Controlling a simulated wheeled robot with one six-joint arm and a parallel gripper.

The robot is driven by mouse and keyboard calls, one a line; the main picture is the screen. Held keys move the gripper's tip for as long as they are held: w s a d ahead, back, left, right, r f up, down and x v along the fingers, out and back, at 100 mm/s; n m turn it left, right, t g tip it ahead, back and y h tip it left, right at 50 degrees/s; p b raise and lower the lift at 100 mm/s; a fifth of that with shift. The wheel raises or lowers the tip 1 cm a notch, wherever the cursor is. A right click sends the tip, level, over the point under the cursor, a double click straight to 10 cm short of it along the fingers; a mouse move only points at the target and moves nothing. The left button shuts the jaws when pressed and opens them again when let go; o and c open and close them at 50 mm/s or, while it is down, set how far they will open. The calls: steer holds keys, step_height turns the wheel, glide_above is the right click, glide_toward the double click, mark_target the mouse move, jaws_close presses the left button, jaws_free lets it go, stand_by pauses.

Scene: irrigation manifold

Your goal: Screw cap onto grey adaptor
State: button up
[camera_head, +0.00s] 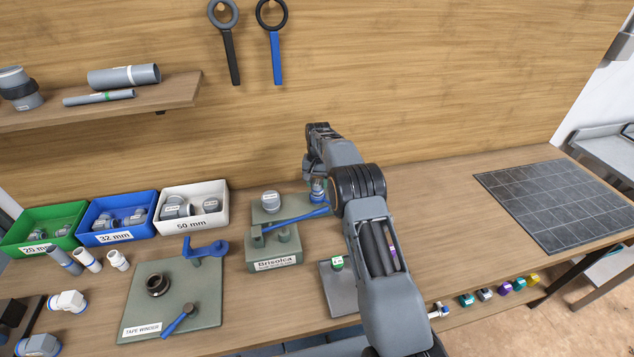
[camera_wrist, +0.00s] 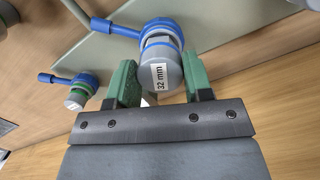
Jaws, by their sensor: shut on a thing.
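In the wrist view, a round grey cap (camera_wrist: 163,78) labelled "32 mm" sits between the two green fingertips of my gripper (camera_wrist: 159,84), which is shut on it. Directly beyond the cap is a grey-and-blue fitting (camera_wrist: 160,28) with a blue lever pointing left. The cap is in line with this fitting and looks close to or against it; I cannot tell whether the threads are engaged. In the head view, my arm hides most of the gripper and the cap; a bit of the blue fitting (camera_head: 318,187) shows beside the arm, over the back of the bench.
Green (camera_head: 45,228), blue (camera_head: 117,218) and white (camera_head: 193,208) bins line the back left. The tape winder plate (camera_head: 200,313) is in front. Bench at right is largely clear.

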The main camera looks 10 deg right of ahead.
steer(key=o, duration=0.4)
steer(key=c, duration=0.5)
steer(key=m, duration=0.4)
steer(key=shift+m+y, duration=0.3)
steer(key=shift+m, duration=0.1)
steer(key=shift+c, duration=0.2)
steer(key=shift+m+t, duration=0.3)
steer(key=shift+m, duration=1.9)
steer(key=shift+m+t, duration=0.3)
steer(key=shift+m, duration=2)
